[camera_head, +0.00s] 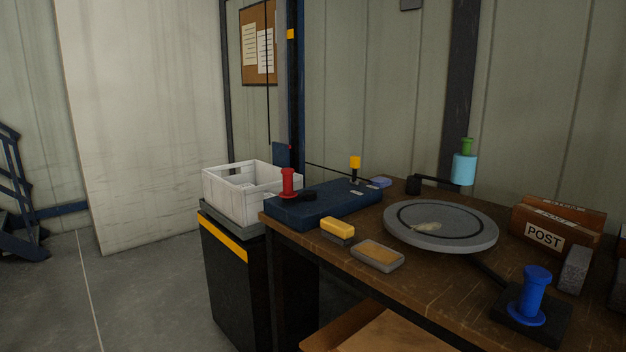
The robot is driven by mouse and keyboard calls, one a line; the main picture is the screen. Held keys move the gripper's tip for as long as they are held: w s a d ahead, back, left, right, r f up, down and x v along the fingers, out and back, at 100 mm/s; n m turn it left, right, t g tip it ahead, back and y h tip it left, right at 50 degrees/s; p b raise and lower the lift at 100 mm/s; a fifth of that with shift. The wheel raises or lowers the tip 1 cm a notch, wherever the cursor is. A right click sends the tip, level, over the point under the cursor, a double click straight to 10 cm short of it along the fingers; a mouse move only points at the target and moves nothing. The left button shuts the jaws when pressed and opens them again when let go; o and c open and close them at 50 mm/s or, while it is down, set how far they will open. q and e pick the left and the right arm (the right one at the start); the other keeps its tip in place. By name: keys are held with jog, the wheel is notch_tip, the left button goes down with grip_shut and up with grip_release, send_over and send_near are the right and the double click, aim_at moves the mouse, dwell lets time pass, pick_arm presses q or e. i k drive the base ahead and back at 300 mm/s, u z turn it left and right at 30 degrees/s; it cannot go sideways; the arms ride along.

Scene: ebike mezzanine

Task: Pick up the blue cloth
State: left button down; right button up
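A small, flat, blue-violet piece that looks like the blue cloth (381,182) lies near the back edge of the wooden workbench (400,298). It is just right of the dark blue box (325,205) and behind the round grey turntable (480,237). It is small in the picture, so its folds cannot be made out. Neither of my grippers is in view.
A red-handled piece (288,183) stands on the blue box. A yellow block (337,228), a tan-topped block (377,255), a blue-handled tool (534,295), a light-blue bottle (464,168) and a POST holder (556,225) stand around. A white crate (228,198) is left.

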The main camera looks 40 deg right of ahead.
aim_at(381, 182)
jog(key=u, duration=0.05)
jog(key=i, duration=0.85)
jog(key=z, duration=0.45)
